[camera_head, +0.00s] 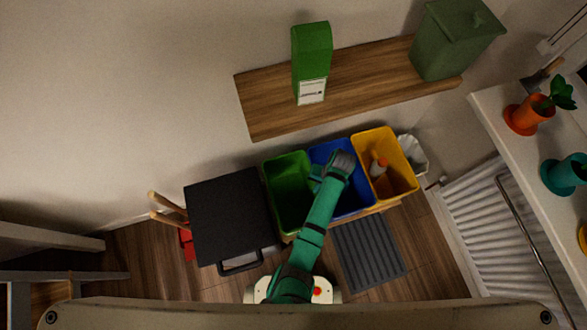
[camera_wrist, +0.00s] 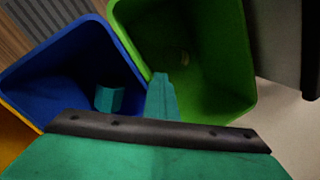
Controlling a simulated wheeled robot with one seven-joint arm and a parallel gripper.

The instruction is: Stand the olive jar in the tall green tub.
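The tall green tub (camera_head: 283,200) stands at the left of a row of three tubs. In the wrist view the green tub (camera_wrist: 225,100) opens up at the upper right. A small, dim brownish patch (camera_wrist: 184,57) shows deep inside it; I cannot tell if this is the olive jar. No olive jar can be made out clearly elsewhere. My gripper (camera_head: 316,183) is over the border between the green and blue tubs. In the wrist view the fingers of my gripper (camera_wrist: 160,77) come together at the middle, with nothing visible between them.
The blue tub (camera_head: 362,203) holds a teal block-like thing (camera_wrist: 110,98). The yellow tub (camera_head: 401,166) holds an orange-and-white bottle (camera_head: 378,166). A black box (camera_head: 228,215) stands left of the tubs. A wooden shelf (camera_head: 370,80) is above them, bearing a green carton (camera_head: 311,55).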

